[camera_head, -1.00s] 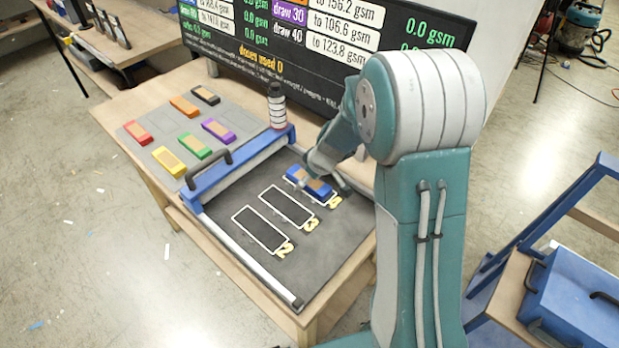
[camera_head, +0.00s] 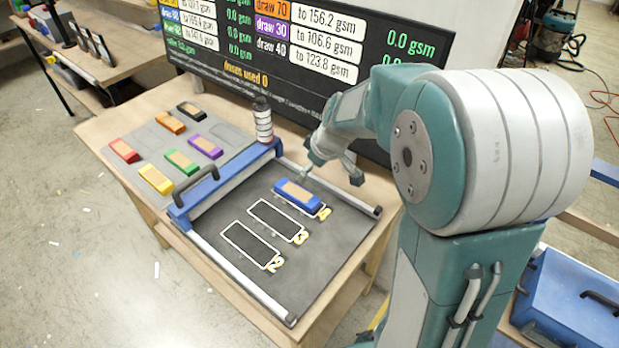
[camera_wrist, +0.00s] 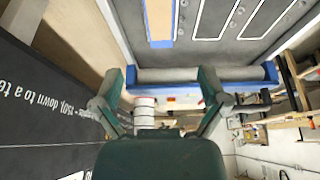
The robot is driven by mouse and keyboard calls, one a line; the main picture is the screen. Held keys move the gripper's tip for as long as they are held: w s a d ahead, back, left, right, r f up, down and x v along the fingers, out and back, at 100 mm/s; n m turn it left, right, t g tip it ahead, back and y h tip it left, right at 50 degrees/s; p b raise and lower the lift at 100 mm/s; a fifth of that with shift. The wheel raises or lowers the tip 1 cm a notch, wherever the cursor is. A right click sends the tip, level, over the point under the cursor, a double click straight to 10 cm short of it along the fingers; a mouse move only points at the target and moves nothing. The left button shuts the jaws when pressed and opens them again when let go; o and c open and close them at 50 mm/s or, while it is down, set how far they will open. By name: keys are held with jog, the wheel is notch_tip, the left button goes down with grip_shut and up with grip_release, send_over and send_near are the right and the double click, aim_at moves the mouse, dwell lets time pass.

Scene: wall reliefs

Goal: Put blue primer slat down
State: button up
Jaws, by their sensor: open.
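The blue primer slat (camera_head: 298,195), with a tan strip on top, lies flat in the outlined slot by the numeral 4 on the dark bed (camera_head: 312,262). In the wrist view the slat (camera_wrist: 159,22) shows at the top, partly cut off by the frame. My gripper (camera_head: 330,176) is open and empty, above and to the right of the slat and apart from it. In the wrist view its two fingers (camera_wrist: 158,90) are spread wide with nothing between them.
Outlined slots 3 (camera_head: 277,221) and 2 (camera_head: 250,246) are empty. A blue gantry bar (camera_head: 225,185) with a black handle crosses the bed's left side. Red, yellow, green, purple, orange and black slats lie on a grey mat (camera_head: 150,140). A display board (camera_head: 290,60) stands behind.

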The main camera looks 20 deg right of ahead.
jog(key=s+a+r+m+t+h, duration=0.1)
jog(key=s+r+m, duration=0.2)
jog(key=s, duration=0.8)
jog(key=s+a+r+m+t+h, duration=0.1)
jog(key=s+r+m, duration=0.2)
jog(key=s+r, duration=0.5)
jog(key=s, duration=0.4)
jog(key=shift+s+a+r+m, duration=0.15)
jog(key=shift+s+a+m, duration=0.1)
jog(key=shift+m, duration=0.15)
jog(key=shift+w, duration=0.1)
